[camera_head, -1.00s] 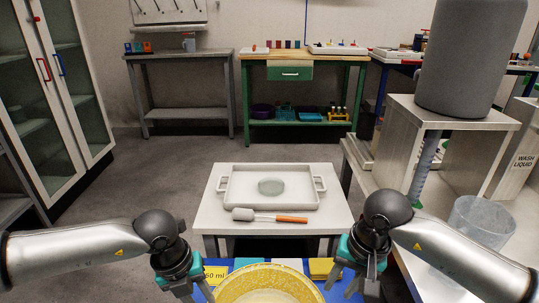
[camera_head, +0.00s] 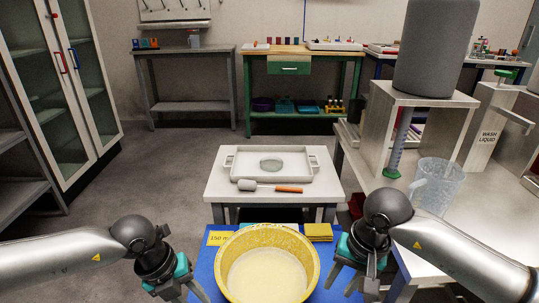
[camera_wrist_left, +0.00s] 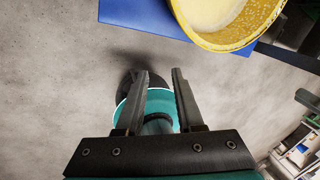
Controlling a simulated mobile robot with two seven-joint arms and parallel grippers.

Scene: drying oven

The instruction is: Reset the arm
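My left gripper (camera_head: 187,294) is low at the left of the head view, beside the blue surface, with its tips near the lower edge. In the left wrist view its two fingers (camera_wrist_left: 160,78) are apart, with nothing held between them. My right gripper (camera_head: 350,288) is over the right edge of the blue surface, right of the yellow basin (camera_head: 232,247). Its fingers look spread and empty. The basin holds a pale content and stands on the blue surface (camera_head: 205,270), apart from both grippers. Its rim also shows in the left wrist view (camera_wrist_left: 245,38).
A white low table (camera_head: 218,190) ahead bears a tray (camera_head: 236,174) with a round dish (camera_head: 271,163) and a mallet-like tool (camera_head: 270,187). A clear beaker (camera_head: 437,185) stands on the bench at right. A glass cabinet (camera_head: 80,90) is at left. Grey floor is open between.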

